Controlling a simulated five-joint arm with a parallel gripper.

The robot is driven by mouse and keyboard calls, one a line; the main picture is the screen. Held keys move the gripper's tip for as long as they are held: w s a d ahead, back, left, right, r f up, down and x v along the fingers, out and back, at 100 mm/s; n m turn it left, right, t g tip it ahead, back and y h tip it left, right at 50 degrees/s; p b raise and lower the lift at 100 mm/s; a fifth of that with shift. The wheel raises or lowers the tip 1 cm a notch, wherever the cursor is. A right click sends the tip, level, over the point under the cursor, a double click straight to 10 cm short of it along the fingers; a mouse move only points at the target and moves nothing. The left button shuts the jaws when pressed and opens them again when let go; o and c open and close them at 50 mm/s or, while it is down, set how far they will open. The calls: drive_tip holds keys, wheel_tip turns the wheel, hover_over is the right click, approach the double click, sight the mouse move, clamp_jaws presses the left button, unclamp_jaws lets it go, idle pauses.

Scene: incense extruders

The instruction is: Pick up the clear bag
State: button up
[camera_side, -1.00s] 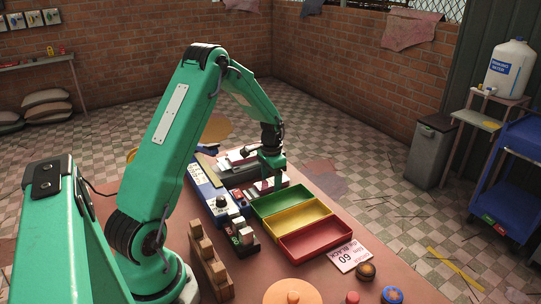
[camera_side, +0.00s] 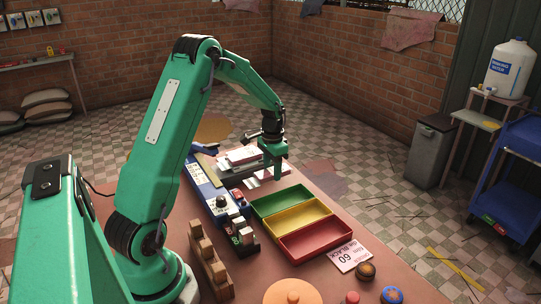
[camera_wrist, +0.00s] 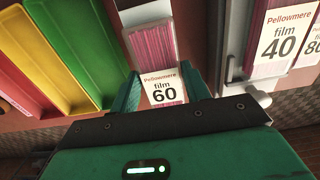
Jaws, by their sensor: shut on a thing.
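A clear bag (camera_wrist: 150,42) of pink sticks shows at the top middle of the wrist view. Its white label (camera_wrist: 162,88) reads "Pellowmere film 60". My gripper (camera_wrist: 166,92) is shut on the bag, with one green finger on each side of the label end. In the side view my gripper (camera_side: 276,172) points down beyond the green tray. The bag is too small and covered there to make out clearly.
Green (camera_side: 278,200), yellow (camera_side: 297,215) and red (camera_side: 318,239) trays sit beside the gripper. A "60 BLACK" card (camera_side: 348,256) lies in front of them. Packs marked film 40 (camera_wrist: 282,42) and 80 lie at the right of the wrist view, near a grey metal part.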

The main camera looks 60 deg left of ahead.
drive_tip(key=d+r, duration=0.6)
drive_tip(key=d, duration=0.5)
drive_tip(key=shift+r, duration=0.2)
drive_tip(key=shift+s, duration=0.1)
drive_tip(key=shift+d, duration=0.15)
drive_tip(key=d+f, duration=0.3)
drive_tip(key=d, duration=1.2)
drive_tip(key=shift+s, duration=0.15)
drive_tip(key=shift+f, duration=0.2)
drive_tip(key=shift+f, duration=3.3)
